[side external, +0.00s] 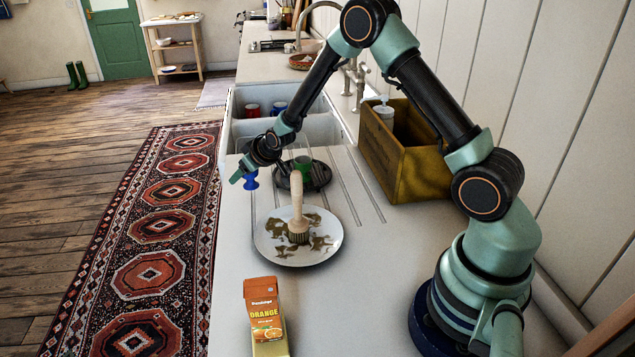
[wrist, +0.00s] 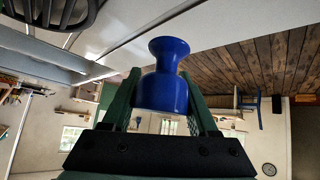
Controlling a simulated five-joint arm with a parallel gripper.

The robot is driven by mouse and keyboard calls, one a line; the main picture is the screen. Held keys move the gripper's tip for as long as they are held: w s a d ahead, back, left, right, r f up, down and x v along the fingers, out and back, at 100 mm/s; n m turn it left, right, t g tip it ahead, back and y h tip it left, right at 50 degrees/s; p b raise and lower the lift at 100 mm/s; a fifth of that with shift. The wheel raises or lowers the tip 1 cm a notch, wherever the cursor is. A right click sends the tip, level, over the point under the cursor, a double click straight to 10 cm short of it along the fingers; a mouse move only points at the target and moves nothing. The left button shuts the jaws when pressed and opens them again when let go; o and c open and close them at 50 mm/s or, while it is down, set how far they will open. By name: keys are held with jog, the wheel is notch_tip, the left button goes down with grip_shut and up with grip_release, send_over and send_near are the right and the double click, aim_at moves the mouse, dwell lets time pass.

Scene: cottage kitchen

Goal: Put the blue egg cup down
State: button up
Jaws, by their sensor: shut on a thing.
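The blue egg cup (side external: 251,182) hangs at the end of my arm in the side view, over the worktop near its left edge. It also shows in the wrist view (wrist: 166,88), with its bowl between two green fingers and its narrow waist and flared foot beyond them. My gripper (side external: 244,172) is shut on it. The cup looks roughly upright. Its height above the worktop is hard to judge.
A patterned plate (side external: 275,256) with a brush (side external: 298,205), an orange juice carton (side external: 265,318), a wooden crate (side external: 405,160) and the sink (side external: 240,115) are around. Bare worktop (side external: 235,225) lies left of the plate.

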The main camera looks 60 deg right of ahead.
aim_at(247, 196)
jog(key=shift+f, duration=2.15)
jog(key=shift+f, duration=0.15)
jog(key=o, duration=1.4)
